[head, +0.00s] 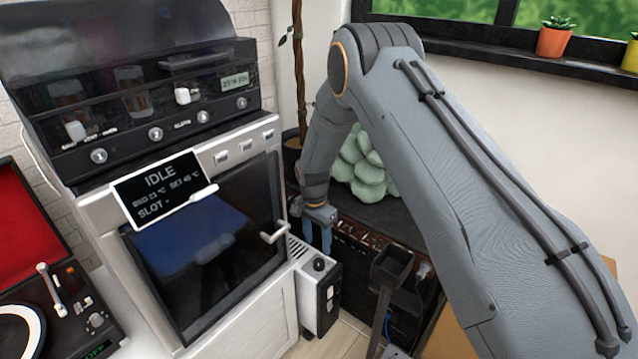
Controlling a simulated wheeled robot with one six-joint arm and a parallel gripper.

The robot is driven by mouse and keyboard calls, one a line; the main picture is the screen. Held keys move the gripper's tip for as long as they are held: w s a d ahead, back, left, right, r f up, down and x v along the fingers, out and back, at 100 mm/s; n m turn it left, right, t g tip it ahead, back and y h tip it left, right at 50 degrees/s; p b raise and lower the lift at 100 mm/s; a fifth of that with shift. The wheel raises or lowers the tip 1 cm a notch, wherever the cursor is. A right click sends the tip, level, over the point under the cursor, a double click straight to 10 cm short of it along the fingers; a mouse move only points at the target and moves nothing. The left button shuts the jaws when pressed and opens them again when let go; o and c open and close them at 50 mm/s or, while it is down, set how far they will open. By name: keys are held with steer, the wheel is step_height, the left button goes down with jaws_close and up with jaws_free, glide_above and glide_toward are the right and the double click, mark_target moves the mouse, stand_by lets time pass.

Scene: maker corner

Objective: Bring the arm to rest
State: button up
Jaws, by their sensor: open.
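My arm rises from the lower right, bends near the top middle and hangs down toward the centre. My gripper (318,238) is at its end, pointing down, with small bluish fingers. It is open, and nothing shows between the fingers. In the picture it lies just right of the door handle of a white and black machine; I cannot tell how far apart they are in depth.
The machine (262,310) has a dark glass door, a bar handle (274,232) and a screen (160,186) reading IDLE. A white box (319,292) with a black knob stands beside it. A turntable (62,318) is lower left. A pale green plant (362,165) is behind my arm.

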step_height(320, 180, up, 9)
steer(key=s+p, duration=0.2)
steer(key=p, duration=0.7)
steer(key=shift+s+r, duration=0.15)
steer(key=shift+s, duration=0.15)
